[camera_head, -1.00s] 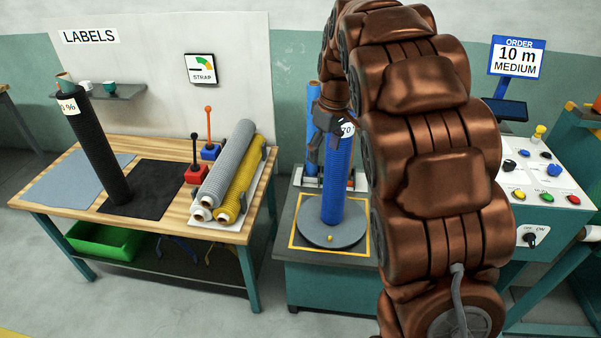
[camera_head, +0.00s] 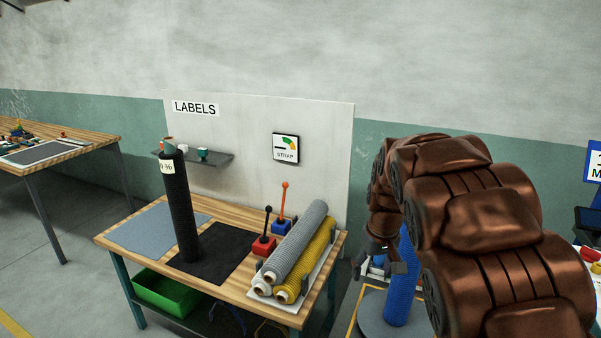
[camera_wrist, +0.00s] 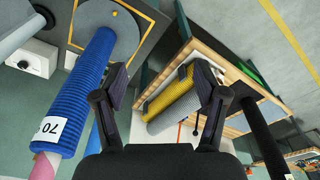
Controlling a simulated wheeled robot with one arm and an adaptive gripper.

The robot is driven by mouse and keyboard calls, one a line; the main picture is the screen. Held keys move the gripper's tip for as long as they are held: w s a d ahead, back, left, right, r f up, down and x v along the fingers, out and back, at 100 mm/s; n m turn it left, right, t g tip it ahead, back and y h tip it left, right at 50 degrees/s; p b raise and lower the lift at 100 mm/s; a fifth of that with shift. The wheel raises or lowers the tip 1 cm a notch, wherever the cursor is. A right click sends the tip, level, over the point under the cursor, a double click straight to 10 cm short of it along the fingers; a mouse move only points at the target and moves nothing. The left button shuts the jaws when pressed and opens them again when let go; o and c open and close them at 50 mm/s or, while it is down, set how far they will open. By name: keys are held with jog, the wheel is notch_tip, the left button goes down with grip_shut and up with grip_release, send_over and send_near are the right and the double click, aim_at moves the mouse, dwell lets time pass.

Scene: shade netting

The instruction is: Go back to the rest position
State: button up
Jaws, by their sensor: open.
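My gripper (camera_wrist: 168,92) is open in the wrist view, with nothing between its two dark fingers. In the head view its dark fingers (camera_head: 378,262) show just left of the blue roll. The blue netting roll (camera_head: 400,285) stands on a round grey plate (camera_head: 372,322), partly hidden behind my brown arm. In the wrist view the blue roll (camera_wrist: 72,95) is left of the fingers and apart from them, with a white "70" label on it.
A wooden table (camera_head: 225,212) holds a black upright roll (camera_head: 179,205), grey and yellow rolls (camera_head: 300,240) and two small levers. A green bin (camera_head: 172,292) sits below. Another table (camera_head: 75,149) stands far left. Open floor lies between the tables.

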jog(key=s+a+g+b, duration=0.1)
jog(key=s, duration=1.7)
jog(key=s+a+f+m+g, duration=0.1)
jog(key=s+a+g, duration=0.1)
jog(key=s, duration=1.6)
jog(key=shift+a+f+m+b, duration=0.15)
jog(key=shift+f+m+b, duration=0.15)
jog(key=shift+b, duration=0.05)
jog(key=shift+c, duration=0.2)
